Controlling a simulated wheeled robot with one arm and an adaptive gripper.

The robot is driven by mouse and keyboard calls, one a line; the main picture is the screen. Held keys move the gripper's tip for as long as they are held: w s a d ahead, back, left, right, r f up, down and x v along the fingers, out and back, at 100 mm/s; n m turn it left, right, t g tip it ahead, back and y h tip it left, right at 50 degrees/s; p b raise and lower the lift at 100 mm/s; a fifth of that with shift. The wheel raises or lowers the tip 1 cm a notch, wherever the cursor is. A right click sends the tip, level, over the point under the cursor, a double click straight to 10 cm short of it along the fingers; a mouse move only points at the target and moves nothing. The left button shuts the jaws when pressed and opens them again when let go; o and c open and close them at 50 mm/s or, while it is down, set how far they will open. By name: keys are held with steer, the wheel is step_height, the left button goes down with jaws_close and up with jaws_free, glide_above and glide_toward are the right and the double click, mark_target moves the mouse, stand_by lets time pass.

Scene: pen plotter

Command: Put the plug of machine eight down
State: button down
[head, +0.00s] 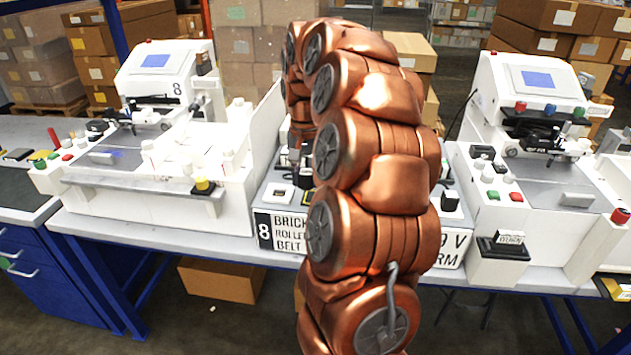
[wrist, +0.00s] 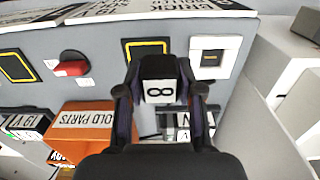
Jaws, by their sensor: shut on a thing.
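The plug of machine eight (wrist: 160,92) is a dark block with a white face marked 8, which appears sideways in the wrist view. My gripper (wrist: 160,102) is shut on it, one finger on each side. The plug overlaps a dark square with a yellow outline (wrist: 147,43) on the grey panel; I cannot tell whether it touches the panel. A white socket (wrist: 211,58) with a dark opening is to the right, apart from the plug. In the head view my gripper (head: 296,155) is above the panel, partly hidden by my arm. Machine eight (head: 160,80) stands at left.
A red switch (wrist: 72,64) and another yellow-outlined square (wrist: 15,66) are left on the panel. An orange box labelled OLD PARTS (wrist: 84,122) is at lower left. White machine walls (wrist: 262,70) bound the right side. Another white machine (head: 530,90) stands right in the head view.

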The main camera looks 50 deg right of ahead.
steer(key=shift+s+d+f, duration=0.1)
steer(key=shift+d, duration=0.55)
steer(key=shift+s+d+f, duration=0.1)
steer(key=shift+d, duration=0.55)
steer(key=shift+d+f+p, duration=0.1)
steer(key=shift+d+p, duration=0.1)
steer(key=shift+p, duration=0.15)
steer(key=shift+f+p, duration=0.45)
steer(key=shift+f, duration=1.2)
steer(key=shift+f, duration=0.15)
steer(key=c, duration=0.7)
jaws_free()
steer(key=shift+c, duration=0.2)
step_height(320, 180, up, 12)
steer(key=b, duration=0.2)
